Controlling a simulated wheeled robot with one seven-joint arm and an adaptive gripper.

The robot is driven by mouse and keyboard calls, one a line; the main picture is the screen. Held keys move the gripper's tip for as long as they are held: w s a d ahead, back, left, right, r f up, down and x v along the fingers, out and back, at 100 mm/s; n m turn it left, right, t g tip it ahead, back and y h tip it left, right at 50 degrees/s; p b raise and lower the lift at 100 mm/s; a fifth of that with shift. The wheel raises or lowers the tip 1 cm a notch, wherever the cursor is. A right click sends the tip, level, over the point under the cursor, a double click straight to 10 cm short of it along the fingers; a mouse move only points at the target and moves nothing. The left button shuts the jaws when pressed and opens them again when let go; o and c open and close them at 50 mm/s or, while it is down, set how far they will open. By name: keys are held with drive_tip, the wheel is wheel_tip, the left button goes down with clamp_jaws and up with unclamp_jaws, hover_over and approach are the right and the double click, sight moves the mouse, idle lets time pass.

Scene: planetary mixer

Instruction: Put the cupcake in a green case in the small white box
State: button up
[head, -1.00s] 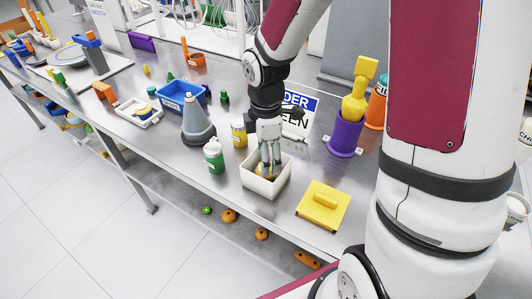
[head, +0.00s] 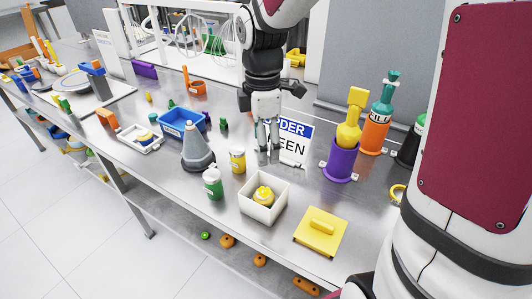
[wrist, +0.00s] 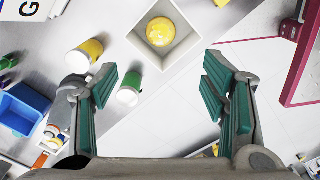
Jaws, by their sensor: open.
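The small white box (head: 245,207) stands open near the front edge of the steel table. A cupcake (head: 263,195) with a yellow top sits upright inside it; its case colour cannot be made out. In the wrist view the cupcake (wrist: 160,32) shows from above within the walls of the white box (wrist: 194,43). My gripper (head: 268,157) is open and empty. It hangs above the table, higher than the box and apart from it, with its fingers (wrist: 158,88) spread wide.
A yellow lid with a handle (head: 320,232) lies right of the box. A green jar (head: 213,184), a yellow jar (head: 238,160) and a grey cone (head: 196,148) stand left. A purple holder (head: 341,160) and a sign (head: 297,140) stand behind.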

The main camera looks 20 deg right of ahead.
drive_tip(key=s+r+m+t, duration=0.2)
drive_tip(key=s+r+m, duration=0.3)
drive_tip(key=s+m, duration=0.3)
drive_tip(key=s+r+m+t, duration=0.2)
drive_tip(key=s+r+m, duration=0.2)
drive_tip(key=s+m, duration=0.4)
drive_tip(key=shift+s+d+r+t, duration=0.15)
drive_tip(key=shift+s+r+t, duration=0.25)
drive_tip(key=shift+s, duration=0.75)
